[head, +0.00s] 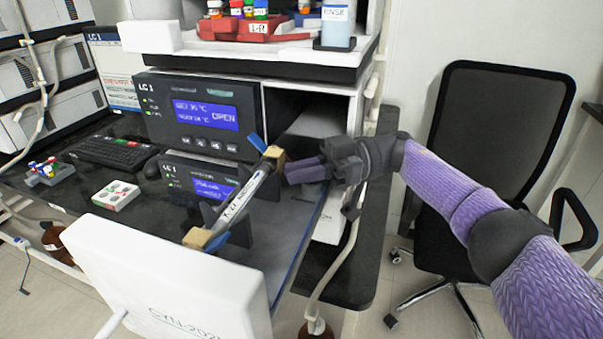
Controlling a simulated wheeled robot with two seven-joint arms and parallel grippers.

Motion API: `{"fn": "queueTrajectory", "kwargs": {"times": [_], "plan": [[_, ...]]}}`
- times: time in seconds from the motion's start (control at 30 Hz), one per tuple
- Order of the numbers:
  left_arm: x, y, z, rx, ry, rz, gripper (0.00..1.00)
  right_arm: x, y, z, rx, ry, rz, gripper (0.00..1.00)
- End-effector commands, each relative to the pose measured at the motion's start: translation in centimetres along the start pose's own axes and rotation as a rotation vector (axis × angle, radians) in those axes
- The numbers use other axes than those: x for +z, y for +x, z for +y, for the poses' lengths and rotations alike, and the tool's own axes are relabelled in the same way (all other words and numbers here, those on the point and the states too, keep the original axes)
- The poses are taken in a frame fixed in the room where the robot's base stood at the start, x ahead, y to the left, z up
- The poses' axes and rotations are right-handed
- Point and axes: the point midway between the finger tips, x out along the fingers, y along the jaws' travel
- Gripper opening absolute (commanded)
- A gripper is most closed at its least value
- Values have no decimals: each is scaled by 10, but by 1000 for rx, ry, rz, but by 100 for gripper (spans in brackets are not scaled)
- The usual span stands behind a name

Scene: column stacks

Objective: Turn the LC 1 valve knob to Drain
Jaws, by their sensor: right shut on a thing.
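The LC 1 unit (205,115) has a lit blue display reading OPEN. A second LC 1 unit (172,182) with a smaller display sits under it. My right gripper (289,173) reaches in from the right at the units' right side and is shut. Its purple fingers point left. What it grips, seemingly the valve knob, is hidden by the fingers, so the knob's setting cannot be read. A slanted column (240,197) with brass ends stands just left of the fingertips; I cannot tell whether they touch. My left gripper is not in view.
A white box (170,275) is in the front. A keyboard (112,152), a small white box (115,196) and a vial rack (50,172) are at left. A red tray (255,30) and a bottle (338,25) sit above. A black chair (505,130) stands at right.

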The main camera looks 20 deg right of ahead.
Motion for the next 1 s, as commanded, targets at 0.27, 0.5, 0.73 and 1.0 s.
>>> {"fn": "queueTrajectory", "kwargs": {"times": [0.27, 0.5, 0.73, 1.0], "plan": [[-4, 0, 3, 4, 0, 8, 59, 0, 0, 0, 0, 1, -1, 24], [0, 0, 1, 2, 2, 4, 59, 0, 0, 0, 0, 0, 0, 49], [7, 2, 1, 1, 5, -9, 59, 1, -5, 0, 1, 0, 0, 49], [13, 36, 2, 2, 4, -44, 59, 11, -57, 3, 5, 2, 1, 49]]}}
